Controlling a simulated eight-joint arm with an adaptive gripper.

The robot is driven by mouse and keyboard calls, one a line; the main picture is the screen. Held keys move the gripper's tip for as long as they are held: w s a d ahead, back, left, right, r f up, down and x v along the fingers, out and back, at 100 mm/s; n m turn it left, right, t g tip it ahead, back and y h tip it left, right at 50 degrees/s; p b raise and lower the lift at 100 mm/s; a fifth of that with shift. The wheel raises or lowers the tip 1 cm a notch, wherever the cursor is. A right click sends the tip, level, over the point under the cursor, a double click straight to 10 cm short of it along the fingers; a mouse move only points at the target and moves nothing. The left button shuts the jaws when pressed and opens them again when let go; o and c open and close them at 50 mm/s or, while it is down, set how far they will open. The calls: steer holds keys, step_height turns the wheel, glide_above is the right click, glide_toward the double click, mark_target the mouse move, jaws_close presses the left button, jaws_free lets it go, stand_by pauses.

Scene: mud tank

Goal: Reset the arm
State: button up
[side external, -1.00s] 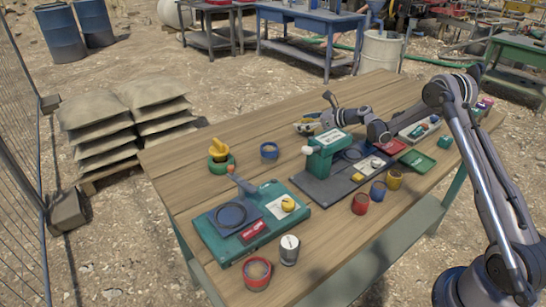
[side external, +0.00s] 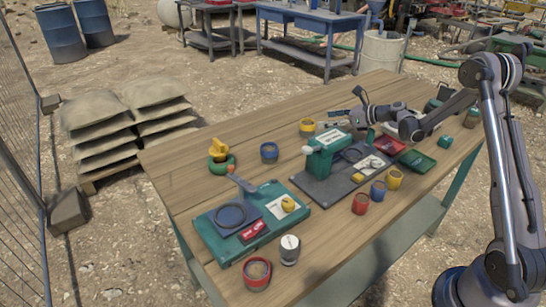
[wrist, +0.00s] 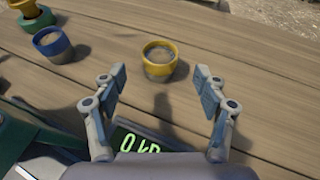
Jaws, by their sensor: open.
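My gripper (side external: 342,110) is over the far side of the wooden table, behind the green press. Its two fingers are spread wide and empty. In the wrist view my gripper (wrist: 159,76) has a clear gap between its fingers. A yellow cup with a dark band (wrist: 159,60) stands upright on the planks ahead of the gap, apart from both fingers. The yellow cup (side external: 307,127) shows in the side view just left of my gripper. My arm comes in from the right.
A green press (side external: 325,155) on a dark base is in front of my gripper. A blue cup (side external: 269,152) stands left of the yellow one. Red, blue and yellow cups (side external: 394,179) stand at the front right.

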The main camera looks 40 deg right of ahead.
steer(key=s+a+r+n+g, duration=0.1)
steer(key=s+a+r+n, duration=0.2)
steer(key=a+n, duration=0.1)
steer(key=s+a+r+n+g+h, duration=0.1)
steer(key=s+a+r+n, duration=0.2)
steer(key=a, duration=0.3)
steer(key=s+a+r+n+g+h, duration=0.1)
steer(key=s+a+r+n+g, duration=0.1)
steer(key=s+a+r+n, duration=0.1)
steer(key=shift+s+a+r+n, duration=0.25)
steer(key=shift+a+n, duration=0.3)
steer(key=shift+n, duration=0.25)
steer(key=shift+s+a+r+n, duration=0.15)
steer(key=shift+a+r+n, duration=0.1)
steer(key=shift+a+n, duration=0.45)
steer(key=s+a+f+n+h, duration=0.1)
steer(key=s+a+n, duration=0.2)
steer(key=s+n, duration=0.6)
steer(key=s+a+f+n+g+h, duration=0.1)
steer(key=s+a+n+h, duration=0.1)
steer(key=s+n, duration=0.7)
steer(key=s+a, duration=0.1)
steer(key=s, duration=0.1)
steer(key=shift+s+a+f+n, duration=0.25)
steer(key=shift+s+n, duration=0.05)
steer(key=shift+s, duration=0.1)
